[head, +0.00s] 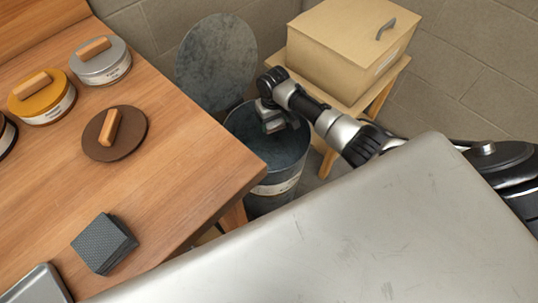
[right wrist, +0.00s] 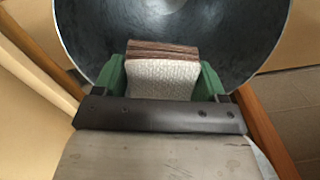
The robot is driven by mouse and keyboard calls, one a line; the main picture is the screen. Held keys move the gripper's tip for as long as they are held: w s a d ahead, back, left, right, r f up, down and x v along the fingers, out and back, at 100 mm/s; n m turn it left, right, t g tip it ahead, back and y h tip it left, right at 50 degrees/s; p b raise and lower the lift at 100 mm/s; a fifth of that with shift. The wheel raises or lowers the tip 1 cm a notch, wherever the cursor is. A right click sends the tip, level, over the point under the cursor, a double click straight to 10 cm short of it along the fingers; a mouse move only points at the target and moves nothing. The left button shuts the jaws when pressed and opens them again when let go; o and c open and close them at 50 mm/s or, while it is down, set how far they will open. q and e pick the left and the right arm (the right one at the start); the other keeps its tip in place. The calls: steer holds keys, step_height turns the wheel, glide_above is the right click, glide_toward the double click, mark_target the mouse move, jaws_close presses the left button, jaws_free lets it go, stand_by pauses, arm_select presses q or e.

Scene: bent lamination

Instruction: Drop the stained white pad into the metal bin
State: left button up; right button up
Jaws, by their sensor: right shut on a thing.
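The metal bin (head: 284,186) stands on the floor beyond the right edge of the wooden table, its round lid (head: 215,60) swung open behind it. My right gripper (head: 272,124) is over the bin's mouth, pointing down. In the right wrist view my right gripper (right wrist: 160,82) has its green fingers on both sides of the stained white pad (right wrist: 160,78). The pad is white and textured on the near face, with brownish-red layers along its far edge. The bin's dark inside (right wrist: 250,30) shows beyond the pad. My left gripper is not in view.
The wooden table (head: 180,190) holds lidded tins (head: 100,62), a brown round lid (head: 114,133) and a dark textured block (head: 104,243). A tan box (head: 345,50) sits on a wooden stand right of the bin. A large scratched metal surface (head: 380,240) fills the foreground.

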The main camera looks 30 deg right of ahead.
steer(key=o, duration=0.9)
step_height(320, 180, up, 11)
steer(key=shift+f+p, duration=0.1)
steer(key=shift+p, duration=0.95)
